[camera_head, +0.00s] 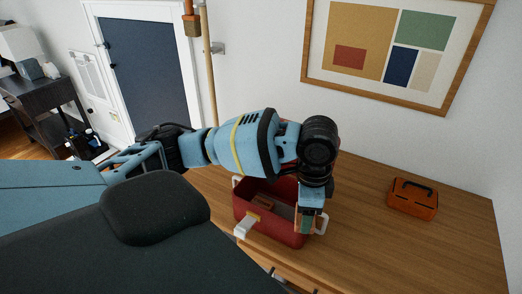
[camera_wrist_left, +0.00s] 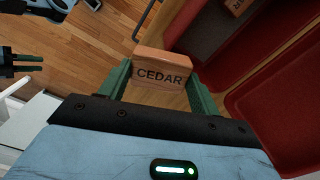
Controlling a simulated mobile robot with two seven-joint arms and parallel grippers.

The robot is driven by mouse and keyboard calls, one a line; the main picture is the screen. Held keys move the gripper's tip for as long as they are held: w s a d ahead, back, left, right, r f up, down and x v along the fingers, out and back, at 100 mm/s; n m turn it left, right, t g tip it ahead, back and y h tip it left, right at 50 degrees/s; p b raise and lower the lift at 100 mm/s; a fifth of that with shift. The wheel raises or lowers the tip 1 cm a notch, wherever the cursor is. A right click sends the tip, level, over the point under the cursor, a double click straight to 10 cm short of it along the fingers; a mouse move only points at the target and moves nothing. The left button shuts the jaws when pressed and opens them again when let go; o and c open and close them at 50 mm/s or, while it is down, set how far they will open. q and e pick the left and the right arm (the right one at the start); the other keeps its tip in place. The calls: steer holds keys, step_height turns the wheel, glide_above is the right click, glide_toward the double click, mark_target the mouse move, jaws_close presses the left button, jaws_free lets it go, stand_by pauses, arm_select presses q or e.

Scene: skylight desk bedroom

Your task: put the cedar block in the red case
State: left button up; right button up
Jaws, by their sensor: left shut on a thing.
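My left gripper (camera_head: 309,226) is shut on the cedar block (camera_wrist_left: 162,66), which shows the word CEDAR between the green fingers in the left wrist view. In the head view this gripper points down at the right front corner of the open red case (camera_head: 268,229) and hides part of it. The red case also fills the right of the left wrist view (camera_wrist_left: 285,105). A dark gripper with green fingers, seemingly my right one (camera_wrist_left: 22,64), shows at the left edge of the wrist view.
Another wooden block (camera_wrist_left: 238,5) lies inside the red case. The case has a pale latch (camera_head: 246,226) and stands on the wooden desk (camera_head: 360,240). An orange case (camera_head: 413,198) stands to the right, with clear desk between. A framed picture (camera_head: 395,50) hangs behind.

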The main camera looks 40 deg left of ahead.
arm_select(q)
steer(key=a+m, duration=0.1)
steer(key=w+m, duration=0.1)
steer(key=m, duration=0.1)
steer(key=a+m, duration=0.1)
steer(key=m, duration=0.1)
steer(key=shift+w+a, duration=0.25)
steer(key=shift+a, duration=0.05)
steer(key=w+a+m, duration=0.4)
steer(key=a+m, duration=0.1)
steer(key=m, duration=1.2)
steer(key=shift+w+f, duration=0.25)
steer(key=shift+f, duration=0.1)
steer(key=shift+a, duration=0.1)
steer(key=shift+f, duration=5)
steer(key=shift+f, duration=0.5)
steer(key=shift+f, duration=0.1)
